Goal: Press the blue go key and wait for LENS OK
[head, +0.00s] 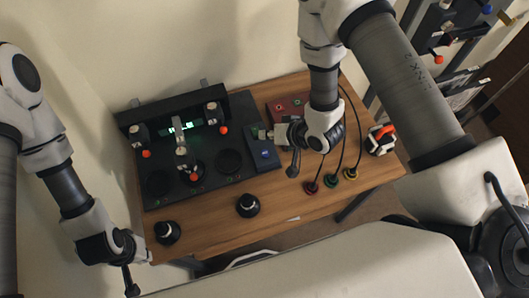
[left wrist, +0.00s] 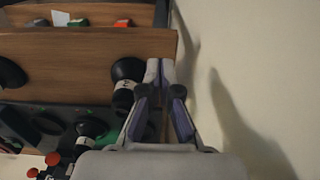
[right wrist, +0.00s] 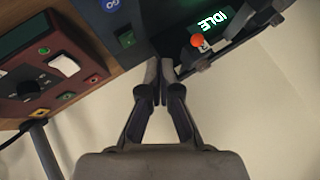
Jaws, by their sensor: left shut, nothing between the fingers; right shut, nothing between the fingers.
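The blue go key (head: 265,154) is a small round button on a dark box (head: 262,163) right of the black panel. In the right wrist view the blue key (right wrist: 110,4) is partly cut off at the top edge. The green display (head: 186,126) reads IDLE in the right wrist view (right wrist: 215,19). My right gripper (head: 264,133) is shut and empty, close to the box's far edge and apart from the blue key; its tips show in the right wrist view (right wrist: 159,72). My left gripper (head: 147,257) is shut and empty at the table's front left corner.
Black knobs (head: 167,232) and (head: 247,205) stand on the wooden table (head: 215,225). Orange-tipped clamps (head: 224,130) stand on the black panel (head: 212,180). A red box (head: 283,106) stands behind my right gripper. Cabled plugs (head: 331,181) sit at right.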

